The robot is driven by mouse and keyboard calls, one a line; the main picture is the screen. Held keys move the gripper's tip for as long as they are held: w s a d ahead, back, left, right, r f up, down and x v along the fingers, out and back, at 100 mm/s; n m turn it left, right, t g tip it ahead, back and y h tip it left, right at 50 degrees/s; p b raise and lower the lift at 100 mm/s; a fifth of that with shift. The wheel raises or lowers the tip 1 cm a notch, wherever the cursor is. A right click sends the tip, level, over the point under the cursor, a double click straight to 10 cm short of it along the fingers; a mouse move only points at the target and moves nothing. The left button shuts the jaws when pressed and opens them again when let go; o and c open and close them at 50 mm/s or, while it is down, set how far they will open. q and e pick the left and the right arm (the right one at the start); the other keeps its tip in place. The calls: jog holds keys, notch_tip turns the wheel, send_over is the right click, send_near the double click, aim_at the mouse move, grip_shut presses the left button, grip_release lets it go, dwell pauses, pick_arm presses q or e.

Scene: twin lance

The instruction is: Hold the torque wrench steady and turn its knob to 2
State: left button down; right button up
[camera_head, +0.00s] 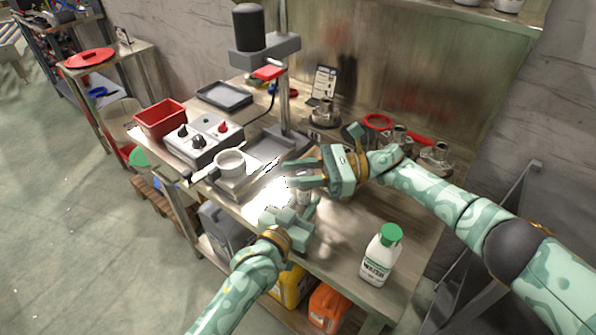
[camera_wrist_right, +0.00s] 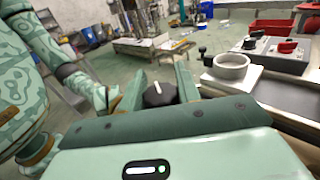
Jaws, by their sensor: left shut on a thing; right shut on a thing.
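A small grey upright piece, apparently the torque wrench (camera_head: 304,190), shows between my two grippers at the bench's front edge; most of it is hidden. Its black round knob (camera_wrist_right: 159,94) with a white pointer line shows in the right wrist view, between the two fingers of my right gripper (camera_wrist_right: 160,90). The pointer points up the picture, leaning slightly; no scale numbers can be read. In the head view my right gripper (camera_head: 288,173) is above my left gripper (camera_head: 292,211). The left gripper is shut on the wrench from the front, lower down.
A white round cup on a stand (camera_head: 230,168) and a control box (camera_head: 204,141) are to the left. A press column (camera_head: 284,80) stands behind. A green-capped white bottle (camera_head: 379,258) stands at the front right. Several metal fittings (camera_head: 398,137) sit at the back right.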

jog(key=shift+f+n+g, duration=0.1)
jog(key=shift+n+g, duration=0.3)
jog(key=shift+g, duration=0.2)
jog(key=shift+d, duration=0.1)
jog(key=o, duration=1)
jog(key=shift+v, duration=3.75)
